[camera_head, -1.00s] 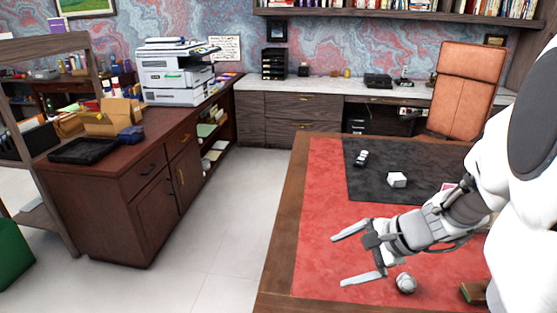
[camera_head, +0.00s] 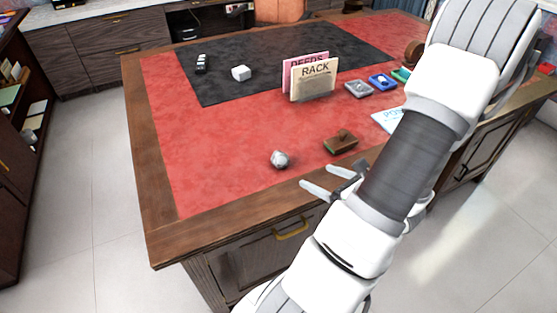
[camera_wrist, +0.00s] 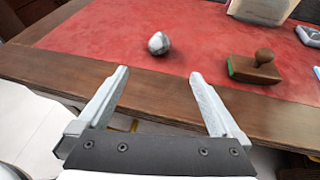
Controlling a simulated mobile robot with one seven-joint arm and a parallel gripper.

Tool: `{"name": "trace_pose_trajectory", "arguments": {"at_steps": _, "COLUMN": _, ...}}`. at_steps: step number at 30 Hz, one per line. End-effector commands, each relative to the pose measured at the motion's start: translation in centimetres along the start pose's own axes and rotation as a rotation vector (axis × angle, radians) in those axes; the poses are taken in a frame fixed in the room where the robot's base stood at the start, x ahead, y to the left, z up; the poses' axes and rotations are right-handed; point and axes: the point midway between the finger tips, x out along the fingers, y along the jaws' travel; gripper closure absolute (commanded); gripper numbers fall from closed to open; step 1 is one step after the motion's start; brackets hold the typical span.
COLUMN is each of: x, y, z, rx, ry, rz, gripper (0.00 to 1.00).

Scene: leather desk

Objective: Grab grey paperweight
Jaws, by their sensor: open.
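The grey paperweight (camera_head: 280,159) is a small faceted ball on the red leather near the desk's front edge. In the wrist view the paperweight (camera_wrist: 159,43) lies beyond and between my open fingers, apart from them. My gripper (camera_wrist: 158,80) is open and empty, with its fingers over the wooden front border of the desk. In the head view my gripper (camera_head: 318,186) is at the front edge, to the right of and nearer than the paperweight; my arm hides part of it.
A wooden stamp (camera_head: 341,142) stands right of the paperweight. Small colored boxes (camera_head: 382,82) sit farther right. The red leather left of the paperweight is clear.

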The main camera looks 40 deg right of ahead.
Motion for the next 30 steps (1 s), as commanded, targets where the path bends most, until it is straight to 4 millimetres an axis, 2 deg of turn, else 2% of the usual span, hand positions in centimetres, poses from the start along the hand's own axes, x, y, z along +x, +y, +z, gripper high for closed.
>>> {"name": "trace_pose_trajectory", "arguments": {"at_steps": 3, "x": 2.7, "y": 0.1, "z": -0.1, "rx": -0.002, "ry": -0.001, "rz": 0.007, "gripper": 0.0}}
{"name": "trace_pose_trajectory", "arguments": {"at_steps": 12, "x": 9.0, "y": 0.2, "z": -0.1, "rx": -0.003, "ry": 0.001, "rz": 0.008, "gripper": 0.0}}
{"name": "trace_pose_trajectory", "arguments": {"at_steps": 15, "x": 10.2, "y": 0.1, "z": 0.0, "rx": -0.004, "ry": 0.001, "rz": 0.006, "gripper": 0.0}}
{"name": "trace_pose_trajectory", "arguments": {"at_steps": 22, "x": 11.8, "y": 0.1, "z": 0.1, "rx": -0.005, "ry": 0.0, "rz": 0.006, "gripper": 0.0}}
{"name": "trace_pose_trajectory", "arguments": {"at_steps": 30, "x": 15.6, "y": 0.0, "z": 0.2, "rx": -0.004, "ry": 0.0, "rz": 0.007, "gripper": 0.0}}
